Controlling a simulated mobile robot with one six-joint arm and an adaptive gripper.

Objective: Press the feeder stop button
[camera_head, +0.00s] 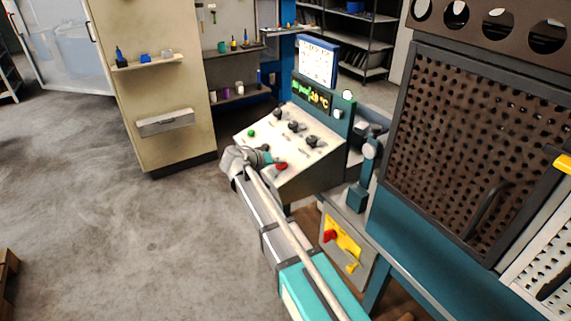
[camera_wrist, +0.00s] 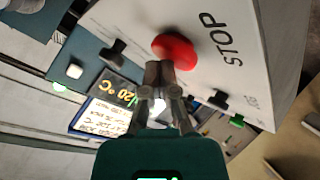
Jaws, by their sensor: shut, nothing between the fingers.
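The control panel (camera_head: 303,150) is a white sloped console with a teal frame, several black knobs and a green button. The red stop button (camera_head: 281,166) sits at its near lower edge in the head view. In the wrist view the red button (camera_wrist: 175,50) is large and round, with the word STOP printed beside it. My gripper (camera_head: 267,155) is over the lower part of the panel, close to the red button. In the wrist view my gripper's fingertips (camera_wrist: 159,75) are together and empty, overlapping the button's lower edge. I cannot tell whether they touch it.
Black knobs (camera_head: 293,126) and a green button (camera_head: 251,133) share the panel. A display reading a temperature (camera_head: 313,95) stands behind it. A yellow plate with a red knob (camera_head: 341,241) is below right. A perforated guard (camera_head: 465,140) stands at right. Open floor lies left.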

